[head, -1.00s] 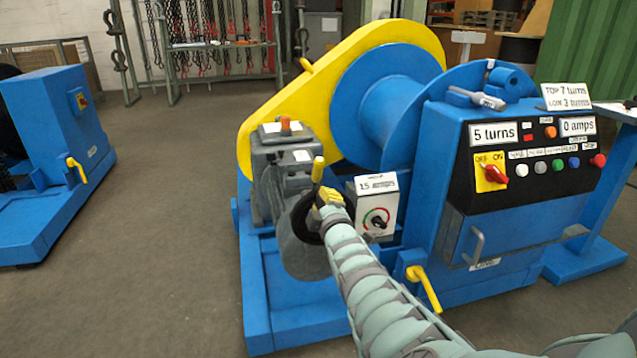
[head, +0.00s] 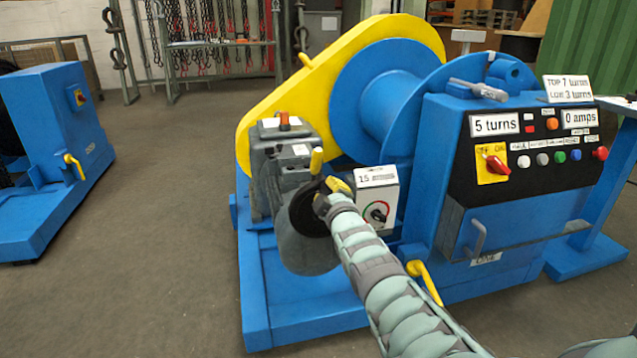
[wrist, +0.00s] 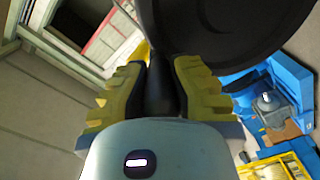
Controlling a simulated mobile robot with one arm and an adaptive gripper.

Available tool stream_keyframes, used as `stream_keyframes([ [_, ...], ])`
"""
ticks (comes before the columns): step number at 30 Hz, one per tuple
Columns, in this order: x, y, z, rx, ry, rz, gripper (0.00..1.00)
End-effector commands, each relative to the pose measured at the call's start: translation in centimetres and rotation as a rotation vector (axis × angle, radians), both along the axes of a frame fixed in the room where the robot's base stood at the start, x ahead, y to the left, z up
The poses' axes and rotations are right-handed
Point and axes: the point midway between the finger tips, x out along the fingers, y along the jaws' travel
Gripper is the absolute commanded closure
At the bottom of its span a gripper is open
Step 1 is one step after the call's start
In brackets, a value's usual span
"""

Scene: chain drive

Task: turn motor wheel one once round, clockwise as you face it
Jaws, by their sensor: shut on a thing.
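The motor wheel (head: 302,214) is a black disc on the front end of the grey motor (head: 300,252); my gripper and wrist partly cover it. My gripper (head: 327,189) is at its upper right side. In the wrist view the yellow ridged fingers (wrist: 160,92) are shut on a dark, narrow handle, with the black wheel (wrist: 245,25) just beyond at the top. A yellow upright piece (head: 316,160) stands above the wheel; I cannot tell what it belongs to. The wheel's mark or number does not show.
A white dial box (head: 377,198) sits close right of my gripper. The blue control cabinet (head: 450,150), reading 5 turns and 0 amps, is farther right, with a yellow lever (head: 425,282) low at its left. Another blue machine (head: 50,130) stands left across open floor.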

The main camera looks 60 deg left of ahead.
Motion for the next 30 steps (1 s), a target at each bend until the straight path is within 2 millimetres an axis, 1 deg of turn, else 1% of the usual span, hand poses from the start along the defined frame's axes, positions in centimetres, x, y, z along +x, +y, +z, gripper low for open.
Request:
stream_keyframes([
  [1,-0.04,0.18,0.84,0.020,-0.006,0.003,1.00],
  [2,-0.04,0.18,0.84,0.020,-0.006,0.003,0.76],
  [11,-0.06,0.12,0.46,0.010,-0.004,0.002,0.45],
  [12,-0.05,0.11,0.40,0.009,-0.003,0.002,0.43],
  [23,-0.09,0.13,0.30,-0.003,-0.017,-0.002,0.43],
  [27,-0.46,0.36,0.61,-0.014,-0.058,-0.002,0.43],
  [30,-0.73,0.42,0.41,-0.035,-0.098,-0.004,0.43],
])
